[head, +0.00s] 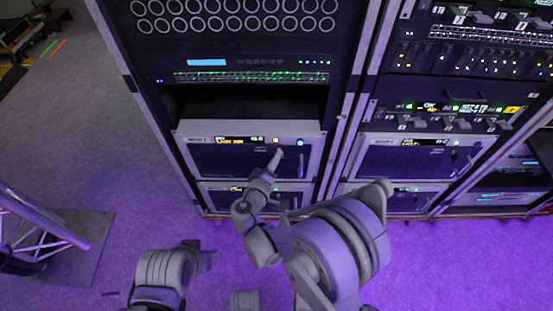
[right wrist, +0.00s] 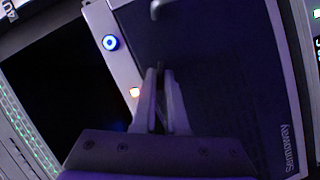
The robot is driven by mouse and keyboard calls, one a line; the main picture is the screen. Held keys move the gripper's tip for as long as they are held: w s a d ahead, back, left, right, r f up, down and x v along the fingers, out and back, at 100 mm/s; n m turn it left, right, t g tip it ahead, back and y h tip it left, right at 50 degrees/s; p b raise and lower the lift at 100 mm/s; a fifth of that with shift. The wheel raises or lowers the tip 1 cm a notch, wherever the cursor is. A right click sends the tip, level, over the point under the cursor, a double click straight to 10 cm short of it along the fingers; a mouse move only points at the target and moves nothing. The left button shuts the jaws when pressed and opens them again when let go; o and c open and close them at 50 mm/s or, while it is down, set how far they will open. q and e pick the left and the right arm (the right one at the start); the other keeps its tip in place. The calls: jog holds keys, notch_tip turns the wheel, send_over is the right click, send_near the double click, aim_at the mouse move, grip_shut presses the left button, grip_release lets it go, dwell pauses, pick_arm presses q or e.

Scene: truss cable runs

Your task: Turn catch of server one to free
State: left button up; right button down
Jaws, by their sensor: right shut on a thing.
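A server (head: 225,160) with a dark front and a light frame sits low in the left rack, its lit display at the top; the label is too small to read surely. My right gripper (head: 276,158) is at the right part of this front. In the right wrist view, the fingers (right wrist: 159,82) are closed together against the dark front panel (right wrist: 215,60), on a small catch mostly hidden between them. How the catch is turned cannot be seen.
An open dark bay (head: 250,103) lies above the server, and another unit (head: 222,195) lies below it. A similar server (head: 405,160) sits in the right rack. A truss foot (head: 75,245) stands at the left. The purple floor (head: 110,140) is clear left of the rack.

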pick_arm(q)
jog(key=b+x, duration=0.2)
jog(key=x, duration=0.1)
jog(key=shift+s+f, duration=0.25)
jog(key=shift+s, duration=0.05)
pick_arm(e)
jog(key=n, duration=0.1)
jog(key=n+t+h, duration=0.1)
jog(key=n, duration=0.2)
jog(key=shift+f+n+t+h, duration=0.25)
jog(key=shift+n+t+h, duration=0.05)
jog(key=shift+n+t, duration=0.1)
pick_arm(q)
jog(key=shift+b, duration=0.3)
pick_arm(e)
jog(key=c, duration=0.9)
grip_release()
jog(key=shift+c, duration=0.2)
